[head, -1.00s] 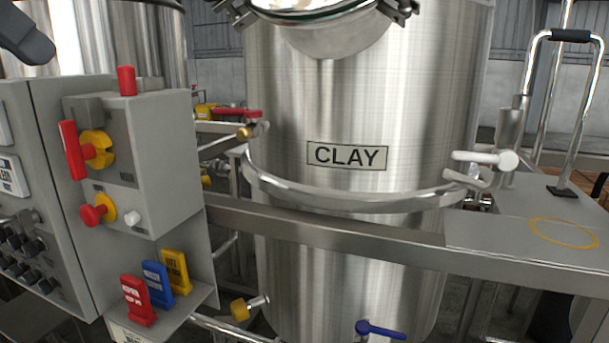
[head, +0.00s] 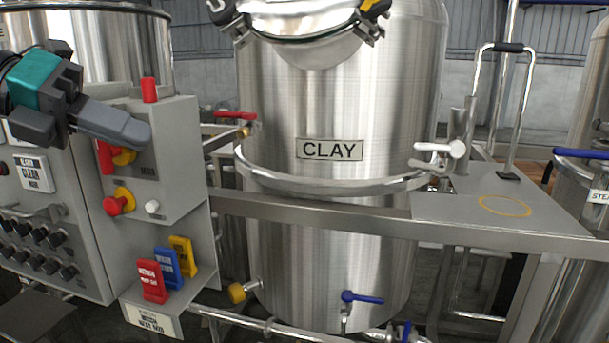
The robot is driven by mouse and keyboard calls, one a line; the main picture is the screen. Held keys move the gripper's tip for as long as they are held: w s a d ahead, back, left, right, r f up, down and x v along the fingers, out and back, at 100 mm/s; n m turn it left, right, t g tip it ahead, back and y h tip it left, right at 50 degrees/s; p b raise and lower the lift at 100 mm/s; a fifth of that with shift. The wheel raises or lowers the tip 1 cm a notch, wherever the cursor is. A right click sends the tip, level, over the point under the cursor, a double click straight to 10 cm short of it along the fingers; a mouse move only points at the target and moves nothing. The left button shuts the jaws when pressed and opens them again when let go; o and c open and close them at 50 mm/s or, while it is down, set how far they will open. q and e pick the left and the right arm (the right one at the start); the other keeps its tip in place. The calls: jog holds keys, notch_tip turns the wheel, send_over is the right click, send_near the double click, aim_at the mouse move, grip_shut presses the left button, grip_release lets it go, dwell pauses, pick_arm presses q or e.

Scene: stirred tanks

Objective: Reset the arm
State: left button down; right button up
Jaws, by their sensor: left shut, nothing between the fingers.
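My left gripper (head: 138,134) is at the left of the head view, in front of the grey control box (head: 182,160). Its fingers are shut with nothing between them, and they point to the right. My right gripper is not in view.
The steel tank labelled CLAY (head: 390,110) stands behind a metal rail (head: 310,207). Red, blue and yellow tags (head: 168,268) stand on a ledge below the box. A flat metal platform (head: 455,205) with a yellow ring lies at the right.

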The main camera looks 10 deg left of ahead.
pick_arm(q)
jog(key=w+d+f+n+t+y+p, duration=0.15)
jog(key=w+f+n+t, duration=0.35)
jog(key=f+n, duration=0.65)
jog(key=w+f+n+t+p, duration=0.25)
jog(key=f+n+t, duration=0.35)
jog(key=f+n, duration=0.6)
jog(key=s+d+f+n+g+y, duration=0.2)
jog(key=s+f, duration=0.3)
jog(key=f, duration=0.3)
jog(key=s+d+f+n+g+y+p, duration=0.1)
jog(key=s+d+f+n+g+y, duration=0.1)
jog(key=s+d+f+n, duration=0.3)
jog(key=s+d+f+n+g+y, duration=0.2)
jog(key=s+d+f+n+g, duration=0.1)
jog(key=f, duration=0.8)
jog(key=shift+s+d+f+n+p, duration=0.25)
jog(key=shift+s+d+n+p, duration=0.3)
jog(key=shift+s, duration=0.45)
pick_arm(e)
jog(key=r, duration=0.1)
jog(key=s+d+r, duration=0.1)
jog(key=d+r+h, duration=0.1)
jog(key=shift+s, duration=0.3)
pick_arm(q)
jog(key=shift+a+y, duration=0.15)
jog(key=shift+y, duration=0.2)
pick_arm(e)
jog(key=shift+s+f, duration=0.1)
